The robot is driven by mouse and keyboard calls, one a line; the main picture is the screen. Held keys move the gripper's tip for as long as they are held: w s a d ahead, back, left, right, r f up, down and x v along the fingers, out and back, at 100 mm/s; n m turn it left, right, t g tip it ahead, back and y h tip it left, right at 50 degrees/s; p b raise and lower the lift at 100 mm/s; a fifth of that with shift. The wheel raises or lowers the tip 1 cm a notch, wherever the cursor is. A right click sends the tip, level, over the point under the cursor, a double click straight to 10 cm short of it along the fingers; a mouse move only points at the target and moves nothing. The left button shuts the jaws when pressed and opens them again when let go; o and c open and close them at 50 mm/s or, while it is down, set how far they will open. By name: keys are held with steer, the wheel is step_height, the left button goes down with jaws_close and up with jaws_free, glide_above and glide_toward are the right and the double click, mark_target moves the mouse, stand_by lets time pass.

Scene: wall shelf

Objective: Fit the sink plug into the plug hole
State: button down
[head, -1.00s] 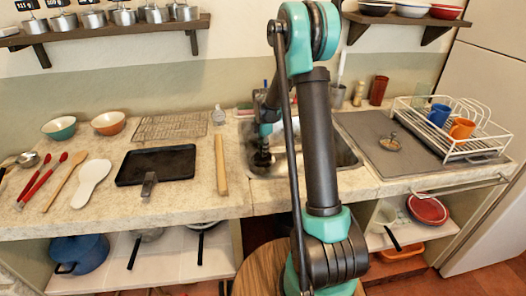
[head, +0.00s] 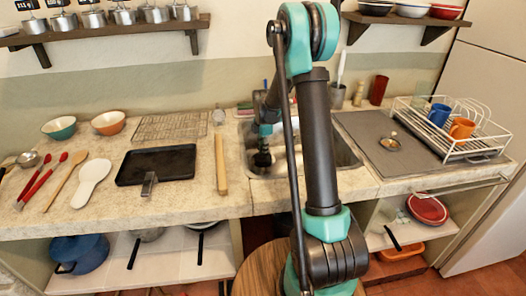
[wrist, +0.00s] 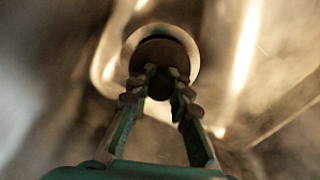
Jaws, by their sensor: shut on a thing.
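My gripper (wrist: 163,84) points down into the left part of the metal sink (head: 345,157). In the wrist view its two fingertips are closed on the dark round sink plug (wrist: 163,51). The gripper also shows in the head view (head: 262,159), where the plug cannot be made out clearly. In the wrist view a pale bright ring (wrist: 191,45), apparently the rim of the plug hole, shows around and beyond the plug. The plug overlaps the ring and hides most of the opening. I cannot tell whether the plug touches the rim or sits above it.
A wooden bar (head: 221,165) lies left of the sink. The sink walls surround my gripper.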

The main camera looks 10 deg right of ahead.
steer(key=shift+f, duration=0.9)
steer(key=c, duration=1.3)
jaws_free()
step_height(320, 180, up, 12)
steer(key=shift+f, duration=0.1)
